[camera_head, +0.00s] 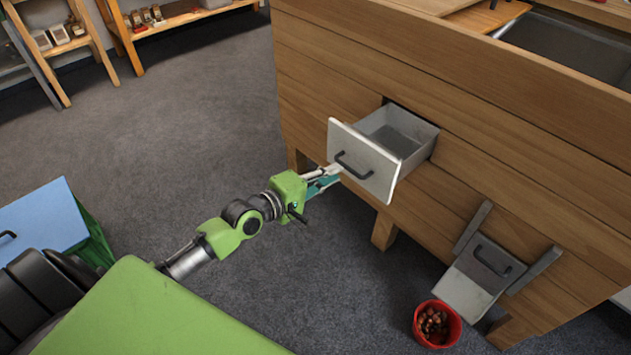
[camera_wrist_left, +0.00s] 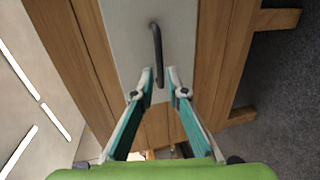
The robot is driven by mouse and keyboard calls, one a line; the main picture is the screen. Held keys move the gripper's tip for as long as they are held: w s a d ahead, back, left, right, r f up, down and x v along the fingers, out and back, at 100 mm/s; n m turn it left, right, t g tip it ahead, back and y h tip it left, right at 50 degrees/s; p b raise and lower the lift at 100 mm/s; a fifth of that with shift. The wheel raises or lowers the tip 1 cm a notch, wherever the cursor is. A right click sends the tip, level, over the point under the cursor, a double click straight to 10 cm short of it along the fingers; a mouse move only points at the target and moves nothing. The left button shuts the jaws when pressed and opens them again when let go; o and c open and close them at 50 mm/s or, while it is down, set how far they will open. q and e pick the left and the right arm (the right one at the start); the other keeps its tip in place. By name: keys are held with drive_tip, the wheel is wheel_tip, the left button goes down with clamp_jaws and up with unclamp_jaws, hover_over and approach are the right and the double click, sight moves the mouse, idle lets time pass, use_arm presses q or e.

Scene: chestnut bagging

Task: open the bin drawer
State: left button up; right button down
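The bin drawer (camera_head: 362,158) is a light grey box with a dark bar handle (camera_head: 352,166), and it stands pulled out of the wooden counter. My left gripper (camera_head: 336,174) is at the left part of its front panel, close to the handle. In the left wrist view the gripper (camera_wrist_left: 160,72) has its two teal fingers apart. The dark handle (camera_wrist_left: 155,45) runs between and past the fingertips, with gaps on the sides; I cannot tell any contact. The drawer's inside looks empty. My right gripper is not in view.
The wooden counter (camera_head: 455,85) fills the right side. Below the drawer, a grey chute (camera_head: 470,285) sits above a red bowl (camera_head: 437,324) of chestnuts. A blue-topped cabinet (camera_head: 40,225) stands at left. Grey floor (camera_head: 190,120) lies open between them.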

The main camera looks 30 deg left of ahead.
use_arm(q)
drive_tip(key=v, duration=0.6)
idle(0.4)
